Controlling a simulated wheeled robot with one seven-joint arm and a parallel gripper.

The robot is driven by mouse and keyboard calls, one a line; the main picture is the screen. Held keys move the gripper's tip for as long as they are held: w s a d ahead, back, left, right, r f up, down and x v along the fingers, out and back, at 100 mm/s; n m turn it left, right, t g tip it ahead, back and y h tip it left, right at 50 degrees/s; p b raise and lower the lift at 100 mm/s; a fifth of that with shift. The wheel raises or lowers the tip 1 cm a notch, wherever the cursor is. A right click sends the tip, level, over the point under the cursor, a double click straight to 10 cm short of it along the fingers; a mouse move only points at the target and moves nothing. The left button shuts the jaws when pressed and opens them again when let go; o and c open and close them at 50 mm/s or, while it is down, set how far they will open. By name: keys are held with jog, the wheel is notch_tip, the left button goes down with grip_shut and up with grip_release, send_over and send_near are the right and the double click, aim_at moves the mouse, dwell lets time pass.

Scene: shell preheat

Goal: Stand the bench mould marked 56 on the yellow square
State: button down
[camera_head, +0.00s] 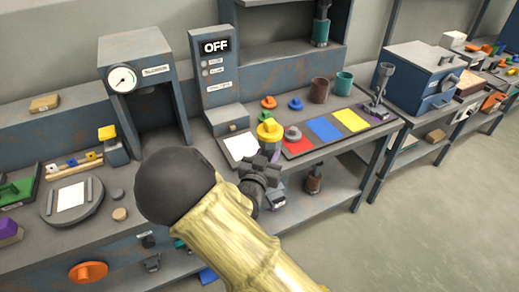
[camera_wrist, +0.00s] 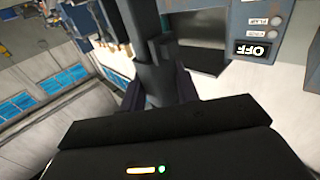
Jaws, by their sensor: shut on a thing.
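My gripper (camera_head: 260,174) is in front of the bench's front edge and shut on a dark grey thing, mostly hidden by the fingers. In the wrist view a dark grey post (camera_wrist: 153,65) stands between the dark fingers. I cannot read a 56 on it. The yellow square (camera_head: 350,120) lies bare on the bench, right of the blue square (camera_head: 324,129) and the red square (camera_head: 298,145). A grey cup-topped stand (camera_head: 382,84) on a dark labelled base is just right of the yellow square; its mark is too small to read.
A yellow round piece (camera_head: 269,131) and a grey-and-red knob (camera_head: 292,133) stand by the white square (camera_head: 240,147). Brown and teal cups (camera_head: 344,83) are behind the coloured squares. The OFF control box (camera_head: 214,65) rises behind. A purple-grey labelled piece (camera_head: 278,201) shows below my gripper.

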jog(key=s+d+f+n+y, duration=0.2)
jog(key=d+f+y, duration=0.2)
jog(key=d+f, duration=1.4)
notch_tip(320, 180, down, 3)
jog(key=shift+s+f+n+t, duration=0.1)
jog(key=shift+s+n+t, duration=0.2)
jog(key=shift+n, duration=0.1)
